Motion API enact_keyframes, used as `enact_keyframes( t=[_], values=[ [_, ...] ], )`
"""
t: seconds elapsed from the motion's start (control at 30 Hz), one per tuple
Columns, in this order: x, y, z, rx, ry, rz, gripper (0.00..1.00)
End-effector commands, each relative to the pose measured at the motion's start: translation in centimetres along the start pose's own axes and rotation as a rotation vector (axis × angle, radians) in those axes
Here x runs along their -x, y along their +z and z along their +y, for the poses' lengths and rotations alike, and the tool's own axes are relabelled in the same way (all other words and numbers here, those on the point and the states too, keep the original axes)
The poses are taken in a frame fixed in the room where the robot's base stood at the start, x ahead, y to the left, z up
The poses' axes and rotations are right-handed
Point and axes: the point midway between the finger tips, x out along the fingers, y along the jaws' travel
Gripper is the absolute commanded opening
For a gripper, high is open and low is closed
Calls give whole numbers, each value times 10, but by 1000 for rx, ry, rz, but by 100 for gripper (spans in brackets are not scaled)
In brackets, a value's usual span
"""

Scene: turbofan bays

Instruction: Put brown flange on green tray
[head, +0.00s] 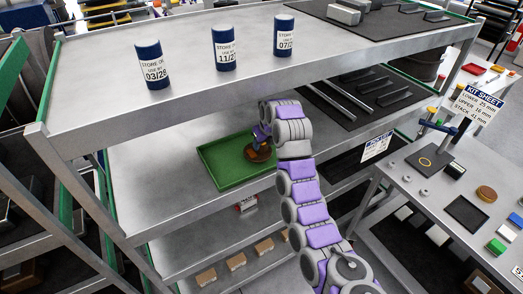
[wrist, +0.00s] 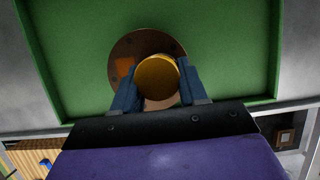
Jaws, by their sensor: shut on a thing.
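The brown flange (head: 259,153) is a round disc with a raised hub, over the right part of the green tray (head: 225,180) on the middle shelf in the head view. The wrist view shows the flange (wrist: 122,47) from above, with bolt holes, an orange patch and a yellow round top on its hub, inside the outline of the green tray (wrist: 60,60). My gripper (head: 262,135) is shut on the hub, with a blue finger on each side (wrist: 157,85). I cannot tell whether the flange touches the tray floor.
The upper shelf (head: 190,75) lies above my gripper and carries several blue-capped canisters (head: 224,48). Brown blocks (head: 236,262) sit on the lower shelf. A side table (head: 440,200) with parts and a kit sheet (head: 478,104) stands at right. The middle shelf is bare left of the tray.

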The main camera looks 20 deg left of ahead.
Motion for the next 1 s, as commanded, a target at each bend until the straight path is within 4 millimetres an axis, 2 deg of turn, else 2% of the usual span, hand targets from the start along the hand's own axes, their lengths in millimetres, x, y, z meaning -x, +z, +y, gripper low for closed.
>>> enact_keyframes(
  t=[0.1, 0.2, 0.4, 0.67, 0.7, 0.93, 1.0],
  values=[
    [1, 5, 3, 1, 0, -8, 0],
    [-14, -2, 2, -3, 2, -5, 0],
    [-29, -9, 1, -2, 2, -6, 0],
    [-31, -9, 1, -2, 1, -7, 0],
    [-31, -9, 1, -2, 1, -6, 43],
    [-32, -9, 2, -1, 1, -5, 65],
    [-32, -9, 2, -1, 1, -5, 68]
  ],
)
